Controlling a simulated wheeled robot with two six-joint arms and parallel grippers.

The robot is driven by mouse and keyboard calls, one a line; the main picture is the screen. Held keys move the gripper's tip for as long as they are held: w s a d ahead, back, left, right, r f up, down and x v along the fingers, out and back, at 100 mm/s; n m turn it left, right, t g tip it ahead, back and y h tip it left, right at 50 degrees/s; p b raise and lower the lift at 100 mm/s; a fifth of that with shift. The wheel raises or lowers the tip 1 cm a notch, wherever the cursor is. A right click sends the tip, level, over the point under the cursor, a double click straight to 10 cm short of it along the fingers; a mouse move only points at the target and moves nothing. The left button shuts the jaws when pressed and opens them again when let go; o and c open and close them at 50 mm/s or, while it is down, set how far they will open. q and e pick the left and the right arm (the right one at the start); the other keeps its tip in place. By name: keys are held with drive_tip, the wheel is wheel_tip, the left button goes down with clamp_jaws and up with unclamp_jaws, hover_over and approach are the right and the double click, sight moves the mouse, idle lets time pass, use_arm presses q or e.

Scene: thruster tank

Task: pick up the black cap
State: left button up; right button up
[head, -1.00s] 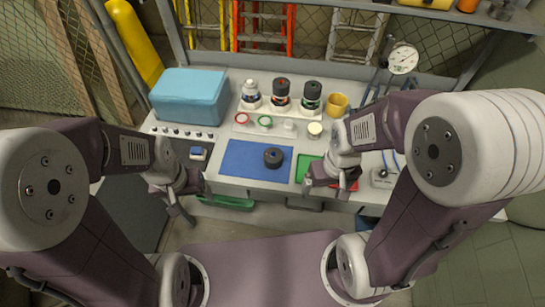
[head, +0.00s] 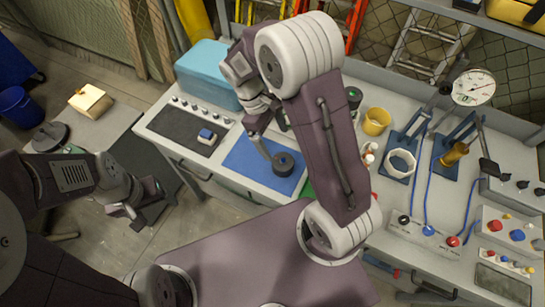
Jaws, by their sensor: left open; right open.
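The black cap (head: 284,164) is a round, dark disc with a raised centre. It sits on the blue mat (head: 243,160) on the workbench, towards the mat's right side. My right gripper (head: 270,150) reaches down over the mat from above, open. One finger shows just to the upper left of the cap; whether it touches the cap I cannot tell. The other finger is largely hidden by my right arm. My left gripper (head: 140,208) is open and empty, off the bench's front edge at lower left.
A light blue box (head: 207,72) stands behind the mat. A dark mat with a small blue-topped block (head: 207,137) lies to the left. A yellow cup (head: 376,121), a gauge (head: 473,87) and a control panel (head: 508,230) are to the right. My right arm hides the bench's middle.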

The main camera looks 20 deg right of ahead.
sight(281, 159)
drive_tip(key=shift+s+a+f, duration=0.2)
drive_tip(key=shift+s+f, duration=0.1)
drive_tip(key=shift+f, duration=0.35)
drive_tip(key=shift+s+a, duration=0.3)
drive_tip(key=x, duration=0.3)
drive_tip(key=shift+d+f, duration=0.35)
drive_tip(key=x, duration=0.4)
drive_tip(key=shift+s+f, duration=0.2)
drive_tip(key=shift+f, duration=0.1)
drive_tip(key=shift+d+f, duration=0.15)
drive_tip(key=shift+f, duration=0.1)
drive_tip(key=c, duration=1.5)
